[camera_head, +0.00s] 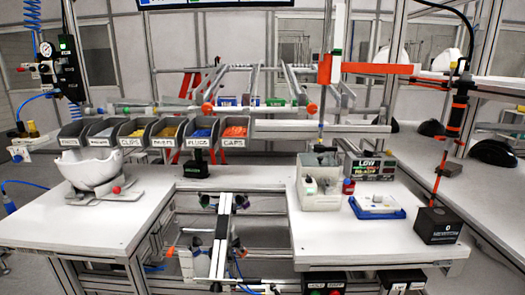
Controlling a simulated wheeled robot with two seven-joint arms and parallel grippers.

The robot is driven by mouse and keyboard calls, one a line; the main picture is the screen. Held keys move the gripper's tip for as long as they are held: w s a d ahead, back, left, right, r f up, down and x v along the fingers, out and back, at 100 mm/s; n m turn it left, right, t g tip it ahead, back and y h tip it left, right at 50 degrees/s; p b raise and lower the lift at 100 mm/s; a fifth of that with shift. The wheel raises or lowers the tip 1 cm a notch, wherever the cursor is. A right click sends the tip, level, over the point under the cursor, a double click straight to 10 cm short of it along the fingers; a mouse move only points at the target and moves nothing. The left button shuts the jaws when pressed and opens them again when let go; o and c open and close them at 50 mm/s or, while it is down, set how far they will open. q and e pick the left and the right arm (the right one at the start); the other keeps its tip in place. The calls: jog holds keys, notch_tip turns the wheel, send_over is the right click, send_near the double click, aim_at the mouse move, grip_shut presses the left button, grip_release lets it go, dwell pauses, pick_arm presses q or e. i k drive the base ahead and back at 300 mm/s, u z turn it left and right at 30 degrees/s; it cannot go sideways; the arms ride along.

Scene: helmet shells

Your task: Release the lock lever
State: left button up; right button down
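A white helmet shell (94,171) sits open side up on a light grey fixture (128,194) on the left part of the workbench. A small red knob (116,189) stands out at the front of the fixture, just below the shell. It looks like the end of the lock lever; the rest of the lever is too small to make out, and I cannot tell its position. I can make out neither of my grippers in the head view.
Several grey bins (200,132) line the back of the bench. A grey box (320,185), a blue tray (377,208) and a black box (437,225) stand at right. The bench's left front (60,225) is clear.

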aim_at(171, 252)
jog(key=u, duration=0.55)
jog(key=k, duration=1.3)
jog(key=z, duration=0.35)
jog(key=i, duration=0.8)
jog(key=z, duration=0.6)
jog(key=i, duration=0.75)
jog(key=u, duration=0.3)
